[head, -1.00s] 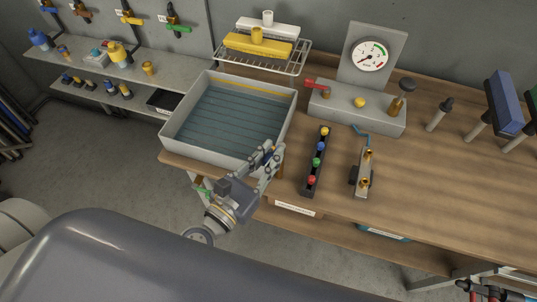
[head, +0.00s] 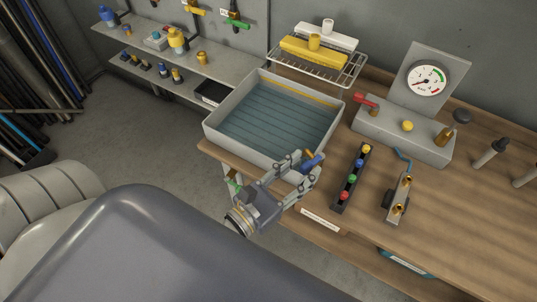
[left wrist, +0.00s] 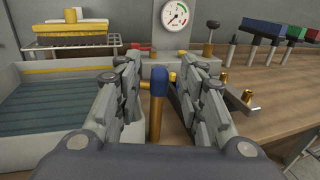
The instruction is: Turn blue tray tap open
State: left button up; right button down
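The tray (head: 222,134) is a pale grey open box with a yellow line inside, holding bluish ribbed-looking water. The tap has a blue handle (head: 313,160) and a brass stem, near the tray's front right corner. In the left wrist view the blue tap handle (left wrist: 158,82) stands upright on its stem between my fingers. My left gripper (head: 306,167) is open around the handle, with a gap visible on both sides; it also fills the left wrist view (left wrist: 158,90). My right gripper is not in view.
Right of the tap are a dark strip with coloured knobs (head: 352,180) and a metal block with brass fittings (head: 397,200). A gauge box with a red lever (head: 405,130) stands behind. A wire rack (head: 318,66) is behind the tray.

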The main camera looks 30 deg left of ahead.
pick_arm(q)
jog(key=v, duration=0.9)
jog(key=shift+s, duration=0.3)
jog(key=shift+a, duration=0.1)
jog(key=s+a+f+n+g+y, duration=0.1)
jog(key=a+f+n+g+y, duration=0.3)
jog(key=f, duration=0.9)
jog(key=s+a+f+n+g+y+b, duration=0.15)
jog(key=a+f+n, duration=0.55)
jog(key=f, duration=0.7)
jog(key=s+a+f+n+g+y+p, duration=0.15)
jog(key=a+f+n+g, duration=0.45)
jog(key=f, duration=0.7)
jog(key=s+d+f+n+g+b, duration=0.1)
jog(key=s+d+f+n, duration=0.3)
jog(key=s+f+n, duration=0.4)
jog(key=s+d+f+n+g+h, duration=0.1)
jog(key=s+d+f+n+g, duration=0.2)
jog(key=s+f+n, duration=0.6)
jog(key=d+n, duration=0.1)
jog(key=n, duration=0.2)
jog(key=shift+f+g+b, duration=0.2)
jog(key=shift+g+b, duration=0.15)
